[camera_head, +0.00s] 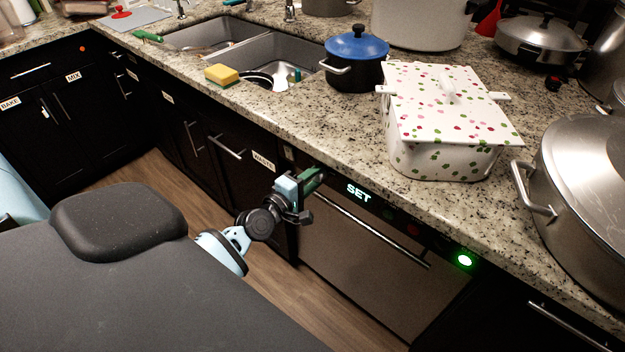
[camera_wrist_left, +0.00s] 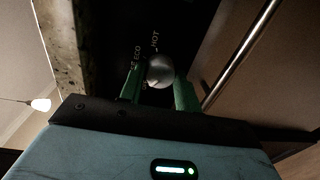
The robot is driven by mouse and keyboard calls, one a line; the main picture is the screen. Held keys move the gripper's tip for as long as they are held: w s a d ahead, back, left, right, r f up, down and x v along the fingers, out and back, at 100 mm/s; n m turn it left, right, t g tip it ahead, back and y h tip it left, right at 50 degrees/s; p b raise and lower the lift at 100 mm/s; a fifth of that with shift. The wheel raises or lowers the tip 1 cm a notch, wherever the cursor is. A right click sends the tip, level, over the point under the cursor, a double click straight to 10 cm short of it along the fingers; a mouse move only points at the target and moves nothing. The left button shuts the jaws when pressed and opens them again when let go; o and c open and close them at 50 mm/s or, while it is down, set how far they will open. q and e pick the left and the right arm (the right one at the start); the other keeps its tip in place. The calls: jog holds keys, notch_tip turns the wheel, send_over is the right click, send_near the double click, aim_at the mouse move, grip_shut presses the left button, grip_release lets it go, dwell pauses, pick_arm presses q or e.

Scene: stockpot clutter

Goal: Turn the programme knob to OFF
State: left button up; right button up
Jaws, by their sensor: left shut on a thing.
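The programme knob (camera_wrist_left: 160,71) is a round silver knob on the black dishwasher panel. In the left wrist view the words ECO and HOT show beside it; other lettering there is partly hidden, and I cannot read where the knob points. My left gripper (camera_wrist_left: 158,90) has its two green fingers on either side of the knob, shut on it. In the head view my left gripper (camera_head: 318,181) reaches the left end of the dishwasher (camera_head: 370,265) panel and hides the knob. My right gripper is in neither view.
The panel shows a lit SET display (camera_head: 358,193) and a glowing green light (camera_head: 465,260). The dishwasher handle (camera_head: 370,228) runs below the panel. The granite counter (camera_head: 340,145) overhangs it, with a spotted white pot (camera_head: 440,160) above. Wood floor (camera_head: 150,185) is clear at left.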

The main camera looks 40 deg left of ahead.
pick_arm(q)
jog(key=shift+n, duration=0.8)
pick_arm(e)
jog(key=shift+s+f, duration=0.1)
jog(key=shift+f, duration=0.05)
pick_arm(q)
jog(key=o, duration=1)
jog(key=shift+s, duration=0.1)
jog(key=shift+s+a+r, duration=0.15)
jog(key=shift+s, duration=1.75)
jog(key=shift+s+a+r, duration=0.1)
jog(key=shift+s+a, duration=0.05)
jog(key=shift+s, duration=1.75)
